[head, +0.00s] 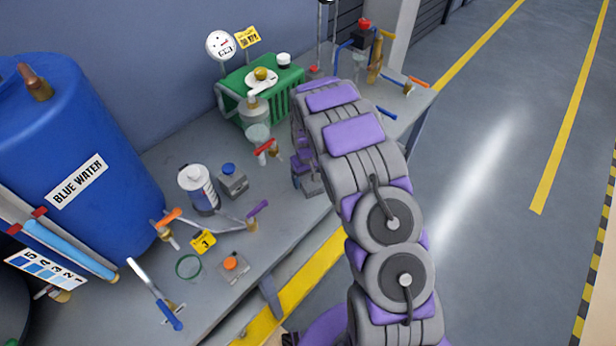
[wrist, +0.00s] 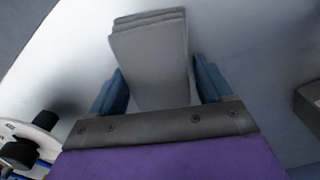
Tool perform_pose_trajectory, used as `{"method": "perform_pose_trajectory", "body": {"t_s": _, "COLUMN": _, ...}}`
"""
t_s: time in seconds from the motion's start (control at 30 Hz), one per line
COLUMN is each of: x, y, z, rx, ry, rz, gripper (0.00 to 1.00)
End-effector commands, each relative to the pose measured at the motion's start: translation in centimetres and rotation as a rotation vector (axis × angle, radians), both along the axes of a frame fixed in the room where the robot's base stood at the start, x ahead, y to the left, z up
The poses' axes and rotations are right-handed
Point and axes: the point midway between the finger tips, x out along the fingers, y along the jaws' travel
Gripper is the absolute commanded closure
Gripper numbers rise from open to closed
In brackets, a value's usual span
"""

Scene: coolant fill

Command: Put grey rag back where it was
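The grey rag (wrist: 152,60) is a folded, layered cloth in the wrist view. It lies between the two blue fingers of my gripper (wrist: 158,85), and its sides meet or nearly meet both of them. My gripper looks shut on it. The rag's folded end reaches out past the fingertips, over a pale grey surface. Whether it touches that surface is unclear. In the head view my gripper is mostly hidden by my arm, low over the right part of the bench (head: 300,222), and the rag does not show.
A blue water tank (head: 85,140) stands at left. Open floor (head: 480,130) lies to the right.

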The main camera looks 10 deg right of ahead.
Motion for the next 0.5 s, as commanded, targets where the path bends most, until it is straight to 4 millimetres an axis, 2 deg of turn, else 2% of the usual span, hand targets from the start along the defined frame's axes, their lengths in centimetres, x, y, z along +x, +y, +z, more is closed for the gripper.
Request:
{"method": "perform_pose_trajectory", "body": {"t_s": 0.03, "x": -0.01, "y": -0.14, "z": 0.01, "rx": 0.001, "ry": 0.0, "rz": -0.001, "gripper": 0.15}}
{"method": "perform_pose_trajectory", "body": {"t_s": 0.17, "x": -0.02, "y": -0.44, "z": 0.02, "rx": 0.004, "ry": 0.0, "rz": -0.002, "gripper": 0.04}}
{"method": "perform_pose_trajectory", "body": {"t_s": 0.5, "x": -0.02, "y": -0.09, "z": 0.02, "rx": 0.001, "ry": 0.0, "rz": -0.002, "gripper": 0.04}}
